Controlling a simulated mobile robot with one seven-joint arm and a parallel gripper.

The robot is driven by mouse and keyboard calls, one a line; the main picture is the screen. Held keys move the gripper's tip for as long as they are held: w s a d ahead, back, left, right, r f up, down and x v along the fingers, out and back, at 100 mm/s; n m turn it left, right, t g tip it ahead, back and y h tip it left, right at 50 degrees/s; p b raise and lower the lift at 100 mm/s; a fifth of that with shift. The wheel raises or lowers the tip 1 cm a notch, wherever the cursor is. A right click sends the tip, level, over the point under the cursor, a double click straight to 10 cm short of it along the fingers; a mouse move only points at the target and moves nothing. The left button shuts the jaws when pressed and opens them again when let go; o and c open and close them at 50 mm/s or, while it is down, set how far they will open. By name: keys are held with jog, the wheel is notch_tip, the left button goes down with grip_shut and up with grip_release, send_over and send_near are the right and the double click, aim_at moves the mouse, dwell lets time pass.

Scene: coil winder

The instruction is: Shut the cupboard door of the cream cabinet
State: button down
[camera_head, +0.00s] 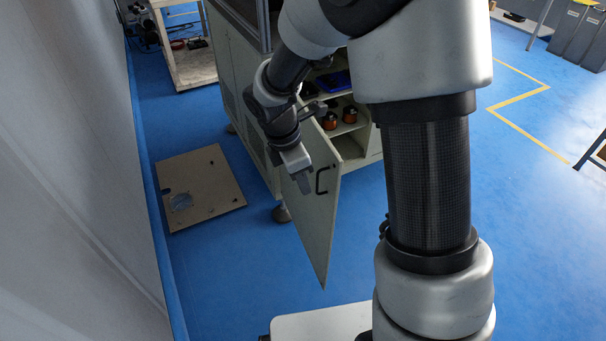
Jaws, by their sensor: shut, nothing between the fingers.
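The cream cabinet (242,88) stands at the upper middle of the head view. Behind the door, shelves (353,128) with a few orange and dark items show inside. My gripper (304,187) is shut and empty. It points down by the upper part of the door, left of the handle. I cannot tell whether it touches the door. My arm hides part of the cabinet front.
A brown panel (207,190) lies on the blue floor left of the cabinet. A pale wall (65,180) runs along the left side. A wooden trolley (190,66) stands at the back left. Blue floor with yellow lines is open on the right.

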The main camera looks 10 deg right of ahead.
aim_at(324, 192)
jog(key=shift+w+d+f+b, duration=0.2)
jog(key=shift+d+f+b, duration=0.1)
jog(key=shift+d+f, duration=0.65)
jog(key=shift+w+d+f+b, duration=0.15)
jog(key=shift+d+f+b, duration=0.1)
jog(key=shift+d+f, duration=0.65)
jog(key=shift+w+d+f+b, duration=0.2)
jog(key=shift+d+f+b, duration=0.1)
jog(key=shift+d+f, duration=0.65)
jog(key=shift+a, duration=0.1)
